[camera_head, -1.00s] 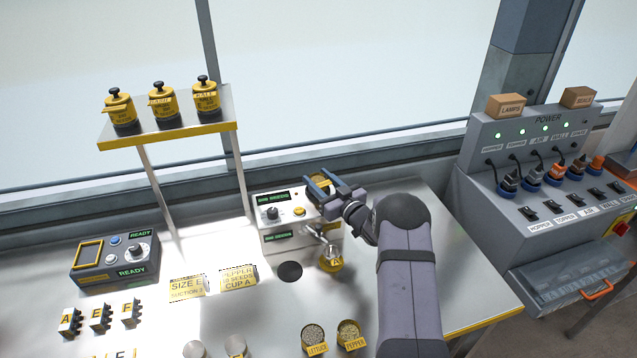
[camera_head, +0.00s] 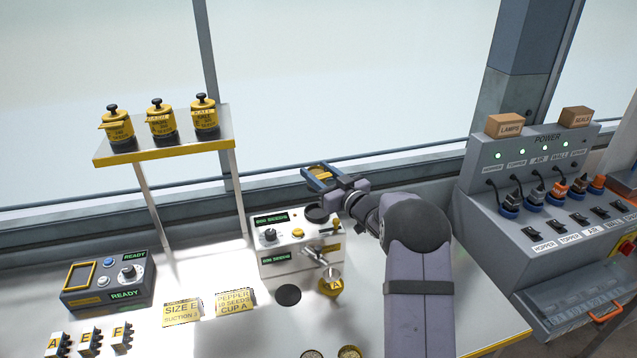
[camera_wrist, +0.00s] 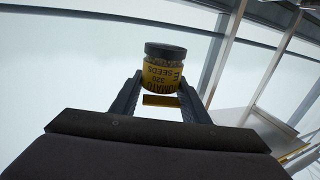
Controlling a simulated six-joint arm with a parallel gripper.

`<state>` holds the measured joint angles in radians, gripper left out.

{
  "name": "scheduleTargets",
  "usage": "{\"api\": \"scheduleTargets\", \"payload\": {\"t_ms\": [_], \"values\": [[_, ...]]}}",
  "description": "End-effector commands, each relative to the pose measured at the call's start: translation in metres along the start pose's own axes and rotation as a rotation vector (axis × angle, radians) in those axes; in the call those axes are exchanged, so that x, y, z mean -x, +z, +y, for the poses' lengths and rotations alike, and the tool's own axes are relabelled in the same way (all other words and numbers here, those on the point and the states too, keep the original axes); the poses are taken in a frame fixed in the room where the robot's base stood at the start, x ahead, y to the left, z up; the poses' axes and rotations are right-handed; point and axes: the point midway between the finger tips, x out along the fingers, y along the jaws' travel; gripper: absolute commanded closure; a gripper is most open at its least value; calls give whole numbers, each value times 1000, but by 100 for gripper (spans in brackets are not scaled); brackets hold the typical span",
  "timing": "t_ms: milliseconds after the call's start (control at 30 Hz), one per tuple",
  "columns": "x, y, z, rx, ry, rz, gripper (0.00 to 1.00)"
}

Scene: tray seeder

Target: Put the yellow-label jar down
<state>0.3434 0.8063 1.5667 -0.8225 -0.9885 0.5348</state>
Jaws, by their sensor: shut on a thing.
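The yellow-label jar (camera_wrist: 164,72) is clasped between the two fingers of my gripper (camera_wrist: 160,98). Its label reads tomato, 320 seeds, and the lettering is upside down in the wrist view, with a dark end at the top. In the head view the jar (camera_head: 319,173) shows only as a small tan and yellow patch between the fingers of my gripper (camera_head: 332,181). The gripper is above the seed machine (camera_head: 295,240), over its dark round top opening (camera_head: 317,213). The jar is clear of any surface.
A raised shelf (camera_head: 165,150) at the left holds three yellow jars (camera_head: 161,120). A control box (camera_head: 108,285) stands at the lower left. Label cards (camera_head: 237,303) lie on the bench. A power console (camera_head: 545,215) stands at the right. Windows are behind.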

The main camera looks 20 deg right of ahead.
Motion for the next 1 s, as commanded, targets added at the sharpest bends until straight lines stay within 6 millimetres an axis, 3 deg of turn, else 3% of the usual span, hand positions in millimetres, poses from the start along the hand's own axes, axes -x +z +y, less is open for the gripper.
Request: {"api": "scheduleTargets", "payload": {"t_ms": [267, 467, 667, 867, 1000], "values": [[3, -2, 6, 0, 9, 2, 83], [21, 1, 41, 1, 67, 2, 83], [64, 0, 110, 2, 184, 3, 83], [126, -4, 185, 2, 326, 2, 83], [178, 2, 230, 0, 427, 1, 83]]}}
